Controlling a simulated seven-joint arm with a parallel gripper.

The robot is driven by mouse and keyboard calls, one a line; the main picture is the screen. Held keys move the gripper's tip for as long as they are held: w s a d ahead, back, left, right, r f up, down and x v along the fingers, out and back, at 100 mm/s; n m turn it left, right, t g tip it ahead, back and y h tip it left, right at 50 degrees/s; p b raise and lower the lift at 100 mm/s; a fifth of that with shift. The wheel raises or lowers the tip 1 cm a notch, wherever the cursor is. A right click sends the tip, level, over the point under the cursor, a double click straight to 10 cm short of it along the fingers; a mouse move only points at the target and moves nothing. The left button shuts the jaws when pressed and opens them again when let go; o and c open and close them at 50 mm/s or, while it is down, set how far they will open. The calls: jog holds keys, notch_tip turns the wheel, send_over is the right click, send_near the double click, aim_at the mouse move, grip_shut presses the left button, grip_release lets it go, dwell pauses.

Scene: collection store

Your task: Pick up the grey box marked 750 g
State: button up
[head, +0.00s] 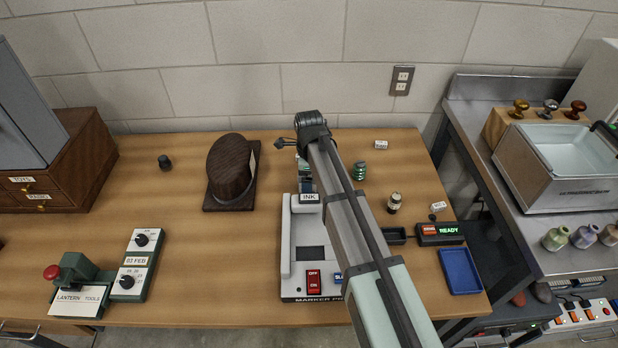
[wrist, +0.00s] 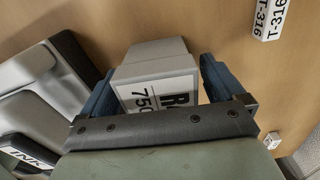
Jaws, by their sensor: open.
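The grey box (wrist: 152,62) shows in the wrist view, with a white label on its near face reading "750" and part of a larger letter. The rest of the label is covered by my gripper. My gripper (wrist: 160,78) is open, with one blue finger on each side of the box. The left finger is very close to it and a narrow gap shows at the right; I cannot tell whether either touches. In the head view my own arm hides the box and most of the gripper.
The grey marker machine (head: 308,255) with its INK part (wrist: 28,158) stands close to the left. A white T-316 block (wrist: 270,22) lies to the right. Green-banded pots (head: 359,171), a small bottle (head: 394,202) and a blue tray (head: 460,271) are on the right of the table.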

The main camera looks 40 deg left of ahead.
jog(key=shift+f, duration=0.3)
jog(key=shift+c, duration=0.4)
jog(key=c, duration=1.6)
jog(key=shift+r, duration=0.1)
